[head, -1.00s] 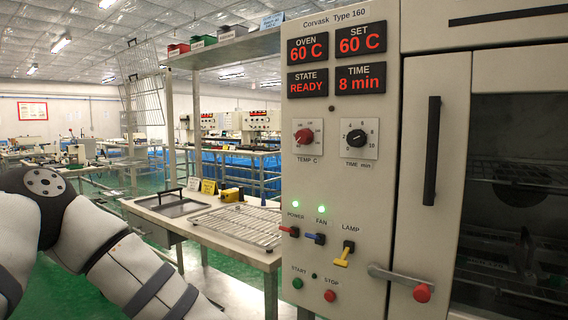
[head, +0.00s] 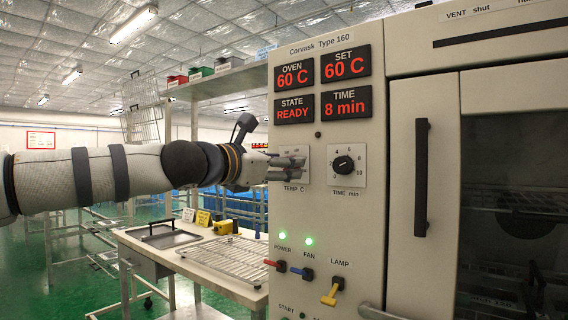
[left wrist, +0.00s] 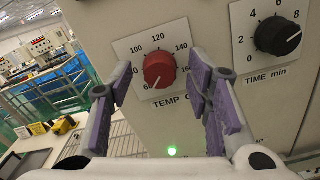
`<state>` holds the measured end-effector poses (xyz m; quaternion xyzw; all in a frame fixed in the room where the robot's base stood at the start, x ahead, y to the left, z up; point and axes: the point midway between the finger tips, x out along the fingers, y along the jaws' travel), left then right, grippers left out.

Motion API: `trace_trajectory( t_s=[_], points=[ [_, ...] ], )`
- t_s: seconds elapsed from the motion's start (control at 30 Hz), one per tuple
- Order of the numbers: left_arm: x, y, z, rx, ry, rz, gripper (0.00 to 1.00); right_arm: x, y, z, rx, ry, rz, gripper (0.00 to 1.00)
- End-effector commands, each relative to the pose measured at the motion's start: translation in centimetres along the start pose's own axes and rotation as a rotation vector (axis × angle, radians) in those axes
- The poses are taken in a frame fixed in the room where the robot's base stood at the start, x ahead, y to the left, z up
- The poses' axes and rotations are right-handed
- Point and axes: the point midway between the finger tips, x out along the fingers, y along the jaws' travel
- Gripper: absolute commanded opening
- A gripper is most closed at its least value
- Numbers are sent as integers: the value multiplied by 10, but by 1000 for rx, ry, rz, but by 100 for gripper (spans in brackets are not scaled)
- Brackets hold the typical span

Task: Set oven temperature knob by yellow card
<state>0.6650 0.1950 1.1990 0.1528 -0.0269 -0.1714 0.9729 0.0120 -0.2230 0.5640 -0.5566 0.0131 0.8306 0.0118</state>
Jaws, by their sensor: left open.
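The red TEMP C knob (left wrist: 159,70) sits on a white dial plate (left wrist: 150,45) in the left wrist view, its mark toward the lower left near 60. My left gripper (head: 288,168) is open at the dial in the head view and hides the knob there. In the left wrist view its fingers (left wrist: 161,75) stand on either side of the knob; I cannot tell if they touch it. The SET display (head: 347,63) reads 60 C. A small yellow card (head: 203,218) stands on the side table; its writing is too small to read. My right gripper is not seen.
The black TIME min knob (head: 344,165) is just right of the temperature dial. Below are green lamps and red, blue and yellow switches (head: 331,292). The oven door handle (head: 422,178) sticks out at right. A wire rack (head: 225,257) lies on the side table.

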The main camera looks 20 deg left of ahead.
Motion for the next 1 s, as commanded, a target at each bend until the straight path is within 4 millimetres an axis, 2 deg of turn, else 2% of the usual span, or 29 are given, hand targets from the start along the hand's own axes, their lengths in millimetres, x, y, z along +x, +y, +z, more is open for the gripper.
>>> trace_trajectory(
  t_s=[0.13, 0.37, 0.57, 1.0],
  points=[
    [11, 0, 2, 2, -1, 1, 45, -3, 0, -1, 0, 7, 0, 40],
    [12, 0, 0, 2, 0, 0, 45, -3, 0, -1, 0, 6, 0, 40],
    [12, 0, 0, 3, 0, 0, 0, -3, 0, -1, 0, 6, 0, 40],
    [11, 0, 2, 79, -1, 0, 0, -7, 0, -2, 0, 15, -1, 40]
  ],
)
